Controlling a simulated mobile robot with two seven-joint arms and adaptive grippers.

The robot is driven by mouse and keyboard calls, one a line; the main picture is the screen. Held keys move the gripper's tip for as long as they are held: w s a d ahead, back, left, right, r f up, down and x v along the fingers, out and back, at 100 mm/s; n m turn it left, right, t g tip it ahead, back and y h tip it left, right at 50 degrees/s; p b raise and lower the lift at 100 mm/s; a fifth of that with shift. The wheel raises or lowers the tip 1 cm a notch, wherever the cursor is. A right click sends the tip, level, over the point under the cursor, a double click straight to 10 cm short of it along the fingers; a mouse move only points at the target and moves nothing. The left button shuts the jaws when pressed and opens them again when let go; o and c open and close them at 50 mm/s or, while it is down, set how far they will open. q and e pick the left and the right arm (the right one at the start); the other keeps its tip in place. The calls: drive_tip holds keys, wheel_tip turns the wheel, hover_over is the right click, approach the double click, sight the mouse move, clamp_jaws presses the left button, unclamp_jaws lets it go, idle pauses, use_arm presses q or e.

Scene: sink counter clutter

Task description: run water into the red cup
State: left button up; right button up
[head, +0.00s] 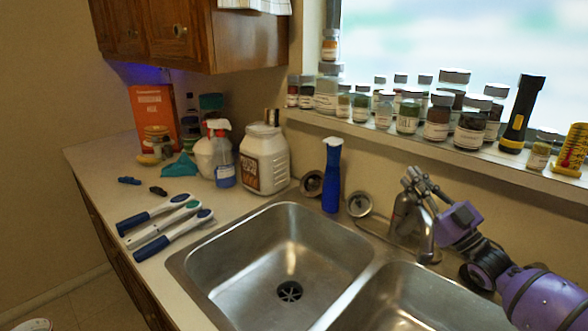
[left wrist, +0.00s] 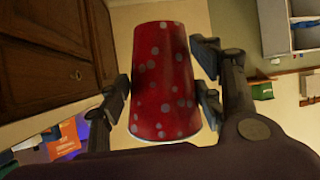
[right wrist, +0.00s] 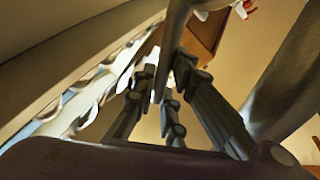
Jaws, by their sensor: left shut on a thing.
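The red cup (left wrist: 163,80) with pale dots fills the middle of the left wrist view. My left gripper (left wrist: 161,92) is shut on it, a finger on each side. Neither this gripper nor a clear view of the cup shows in the head view. The metal faucet (head: 403,217) stands behind the double sink (head: 290,250). My right gripper (head: 414,184) is at the top of the faucet, near its handle. In the right wrist view its fingers (right wrist: 164,88) are close together with a narrow gap, and I cannot tell whether they touch the faucet. No running water is visible.
Jars, a black flashlight (head: 521,115) and a yellow box (head: 572,149) line the sill. Both basins look empty.

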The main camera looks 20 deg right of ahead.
drive_tip(key=o, duration=0.5)
drive_tip(key=shift+s+d, duration=0.1)
drive_tip(key=shift+c, duration=0.2)
drive_tip(key=v, duration=0.7)
drive_tip(key=shift+s, duration=0.25)
drive_tip(key=shift+f, duration=0.15)
